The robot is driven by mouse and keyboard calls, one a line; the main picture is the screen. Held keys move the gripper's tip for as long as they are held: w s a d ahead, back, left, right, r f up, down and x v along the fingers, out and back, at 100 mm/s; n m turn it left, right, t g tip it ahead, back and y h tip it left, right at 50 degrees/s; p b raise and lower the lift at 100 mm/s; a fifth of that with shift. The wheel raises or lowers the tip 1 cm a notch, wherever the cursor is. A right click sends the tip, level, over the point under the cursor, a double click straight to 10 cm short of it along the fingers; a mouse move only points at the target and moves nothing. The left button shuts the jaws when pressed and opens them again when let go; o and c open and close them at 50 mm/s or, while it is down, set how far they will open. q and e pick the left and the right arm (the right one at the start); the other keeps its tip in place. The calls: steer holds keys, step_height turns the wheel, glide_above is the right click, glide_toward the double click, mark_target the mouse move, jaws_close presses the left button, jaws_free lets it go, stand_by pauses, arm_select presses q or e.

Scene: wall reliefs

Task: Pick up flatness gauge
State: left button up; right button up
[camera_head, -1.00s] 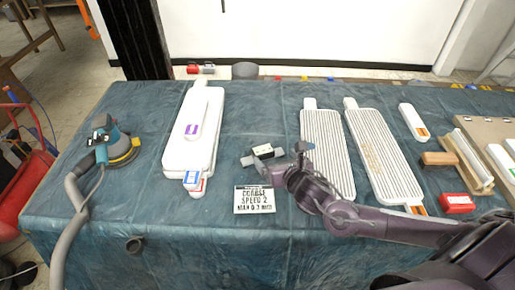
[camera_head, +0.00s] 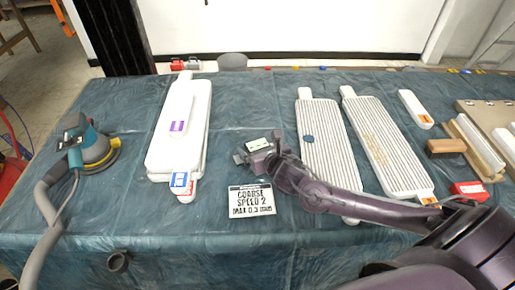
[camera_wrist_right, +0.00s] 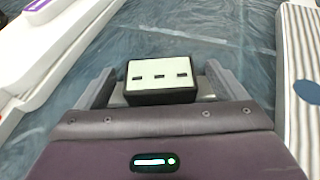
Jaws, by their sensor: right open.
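In the head view, the gauge (camera_head: 258,144) is above or on the blue cloth near the table's middle. My right gripper (camera_head: 256,150) is around it. In the right wrist view, my right gripper (camera_wrist_right: 159,82) is open, with one finger on each side of the block and a small gap at each side. The block's lower part is hidden by my gripper body. My left gripper is not in view.
A stack of white panels (camera_head: 160,155) is left, with a sander (camera_head: 90,150) beyond. Ribbed panels (camera_head: 328,160) are right, one with a blue disc (camera_head: 309,138). Cloth between the panels is mostly clear.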

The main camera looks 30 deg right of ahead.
mark_target(255, 144)
steer(key=shift+x, duration=1.5)
steer(key=c, duration=1.1)
steer(key=shift+r, duration=0.2)
steer(key=shift+c, duration=0.2)
step_height(255, 144, up, 20)
steer(key=p, duration=0.2)
